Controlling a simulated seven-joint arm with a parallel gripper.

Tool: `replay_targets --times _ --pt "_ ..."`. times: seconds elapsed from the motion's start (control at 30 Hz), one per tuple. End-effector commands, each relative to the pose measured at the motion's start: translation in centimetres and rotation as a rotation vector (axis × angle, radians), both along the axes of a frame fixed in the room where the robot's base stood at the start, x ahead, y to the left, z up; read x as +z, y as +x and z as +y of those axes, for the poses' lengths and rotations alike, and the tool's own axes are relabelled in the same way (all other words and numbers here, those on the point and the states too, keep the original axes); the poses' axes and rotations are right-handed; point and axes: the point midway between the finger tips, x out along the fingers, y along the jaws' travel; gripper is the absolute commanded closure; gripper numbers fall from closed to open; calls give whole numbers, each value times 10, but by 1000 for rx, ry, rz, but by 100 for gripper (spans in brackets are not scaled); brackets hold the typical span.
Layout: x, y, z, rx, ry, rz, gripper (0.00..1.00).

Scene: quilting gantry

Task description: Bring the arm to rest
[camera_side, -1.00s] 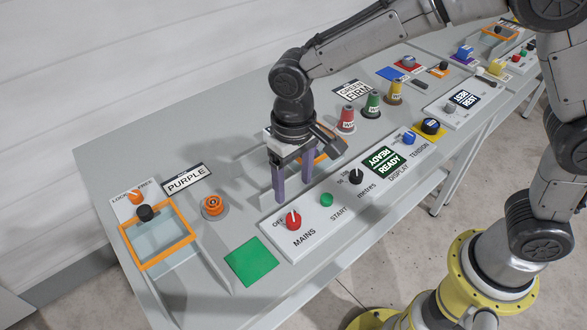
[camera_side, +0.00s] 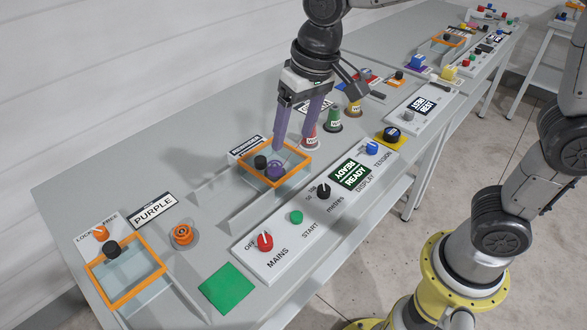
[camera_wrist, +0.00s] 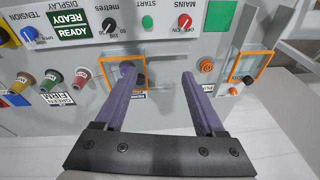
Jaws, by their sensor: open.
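My gripper (camera_side: 294,142) is open and empty, with its two long purple fingers pointing down. In the side view it hangs above the workbench (camera_side: 120,185), in front of or over the far part of an orange-framed clear lid (camera_side: 305,178). Its exact height is hard to tell. A purple item (camera_side: 275,171) shows at that lid, beside a black knob (camera_side: 260,162). In the wrist view the fingers (camera_wrist: 157,72) are spread wide with bare grey bench between them. The left fingertip covers part of the orange frame.
A control panel with a red MAINS knob (camera_side: 265,241), green START button (camera_side: 296,217) and READY display (camera_side: 350,173) runs along the near edge. Red, green and yellow cones (camera_side: 333,122) stand close to the gripper. Another orange-framed lid (camera_side: 122,296) lies at left.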

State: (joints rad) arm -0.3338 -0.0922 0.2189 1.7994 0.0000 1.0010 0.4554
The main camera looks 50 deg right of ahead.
Motion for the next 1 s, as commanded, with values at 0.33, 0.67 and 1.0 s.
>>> replay_targets --times 0.33,0.67,1.0 --pt "45 -114 -102 -86 -9 -250 29" --pt "-4 -182 -120 62 -98 -286 29" --pt "-2 -180 -119 100 -111 -293 29"
